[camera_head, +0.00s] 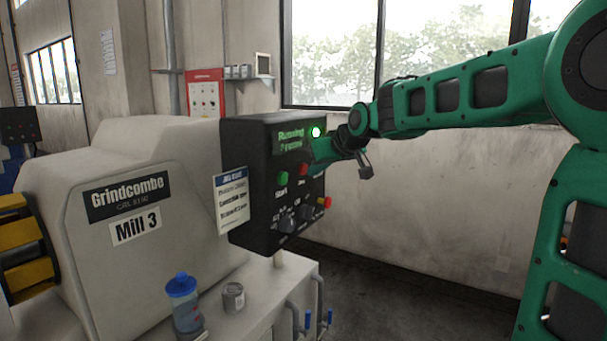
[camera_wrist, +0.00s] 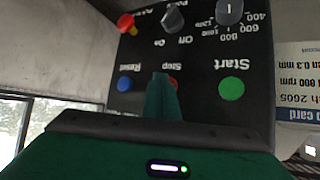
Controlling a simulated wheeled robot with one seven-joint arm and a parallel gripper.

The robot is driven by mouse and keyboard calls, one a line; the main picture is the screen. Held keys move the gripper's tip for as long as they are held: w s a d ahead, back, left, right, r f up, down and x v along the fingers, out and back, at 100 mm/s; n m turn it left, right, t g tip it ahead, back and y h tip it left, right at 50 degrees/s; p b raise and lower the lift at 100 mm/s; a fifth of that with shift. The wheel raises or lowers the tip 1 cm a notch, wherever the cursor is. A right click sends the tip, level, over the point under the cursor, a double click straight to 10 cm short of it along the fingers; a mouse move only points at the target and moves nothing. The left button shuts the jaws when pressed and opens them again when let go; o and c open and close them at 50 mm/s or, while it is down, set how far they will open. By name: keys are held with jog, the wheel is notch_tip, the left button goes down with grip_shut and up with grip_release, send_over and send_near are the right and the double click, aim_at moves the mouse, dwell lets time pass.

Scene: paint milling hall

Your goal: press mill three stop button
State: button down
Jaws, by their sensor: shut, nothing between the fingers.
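The black control box (camera_head: 255,150) of Mill 3 stands beside the mill body. The red Stop button (camera_head: 303,169) sits between the green Start button (camera_head: 282,178) and the blue Reset button (camera_wrist: 125,84). In the wrist view, which is upside down, the red Stop button (camera_wrist: 174,82) shows only as a sliver behind my fingers. My gripper (camera_wrist: 161,76) is shut and empty, its fingertips pointing at the panel over Stop. I cannot tell whether they touch it. The display reads "Running" and a green lamp (camera_head: 315,131) is lit.
A red and yellow button (camera_head: 324,202) and dark knobs (camera_head: 287,222) are lower on the panel. A paper card (camera_head: 231,200) hangs beside the box. A blue-lidded bottle (camera_head: 184,305) and a can (camera_head: 233,297) stand below. The floor at right is clear.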

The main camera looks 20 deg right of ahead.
jog(key=shift+w+a, duration=0.3)
jog(key=shift+w, duration=0.05)
dwell(0.9)
jog(key=shift+s+d, duration=0.55)
jog(key=shift+s, duration=0.15)
jog(key=s+d, duration=0.1)
jog(key=s, duration=0.1)
jog(key=s+d, duration=0.2)
jog(key=shift+d, duration=0.1)
dwell(0.5)
jog(key=shift+w, duration=0.1)
dwell(0.4)
